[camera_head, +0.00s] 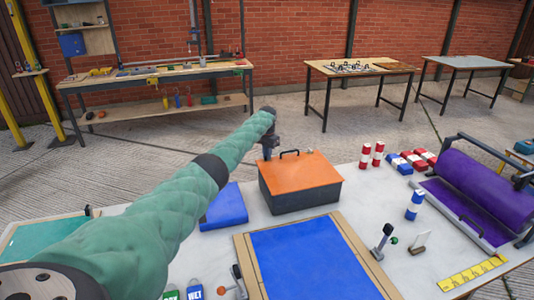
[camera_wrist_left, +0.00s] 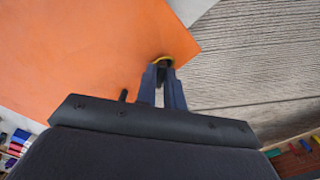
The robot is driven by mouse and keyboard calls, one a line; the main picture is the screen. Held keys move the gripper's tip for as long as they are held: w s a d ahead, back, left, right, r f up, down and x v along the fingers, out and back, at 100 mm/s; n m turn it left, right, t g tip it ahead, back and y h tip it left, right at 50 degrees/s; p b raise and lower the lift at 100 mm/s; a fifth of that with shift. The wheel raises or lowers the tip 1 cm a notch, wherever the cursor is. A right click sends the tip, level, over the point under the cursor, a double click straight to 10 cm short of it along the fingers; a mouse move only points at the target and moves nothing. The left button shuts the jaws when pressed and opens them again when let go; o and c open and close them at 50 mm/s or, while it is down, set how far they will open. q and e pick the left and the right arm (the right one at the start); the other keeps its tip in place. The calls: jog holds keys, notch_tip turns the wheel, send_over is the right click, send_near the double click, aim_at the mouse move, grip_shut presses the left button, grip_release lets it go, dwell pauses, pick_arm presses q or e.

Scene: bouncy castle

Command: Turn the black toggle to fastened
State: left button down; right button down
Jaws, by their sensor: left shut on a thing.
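My left gripper (camera_head: 268,150) reaches over the table to the lid's far left corner. In the left wrist view the gripper (camera_wrist_left: 163,72) is shut on a small dark piece with a yellow rim (camera_wrist_left: 180,55), at the edge of the orange lid (camera_wrist_left: 80,50). This looks like the black toggle; the fingers hide most of it, so its angle cannot be told. My right gripper is not in view.
A blue block (camera_head: 224,207) lies left of the box, and a blue panel in a wooden frame (camera_head: 310,265) lies in front. A small black-knobbed lever (camera_head: 383,238), striped cylinders and a purple roller (camera_head: 480,190) stand to the right. Workbenches stand beyond the table.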

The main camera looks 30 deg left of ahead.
pick_arm(q)
jog(key=n+p, duration=0.2)
jog(key=n, duration=0.3)
jog(key=shift+r+n, duration=0.15)
jog(key=shift+n, duration=0.15)
jog(key=n+p, duration=0.1)
jog(key=n, duration=0.4)
jog(key=shift+n+p, duration=0.3)
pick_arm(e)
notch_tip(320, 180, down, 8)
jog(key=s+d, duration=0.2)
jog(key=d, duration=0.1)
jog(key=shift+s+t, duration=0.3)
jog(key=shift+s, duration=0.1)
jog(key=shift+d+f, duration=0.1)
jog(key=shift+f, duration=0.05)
pick_arm(q)
jog(key=c, duration=1.5)
grip_release()
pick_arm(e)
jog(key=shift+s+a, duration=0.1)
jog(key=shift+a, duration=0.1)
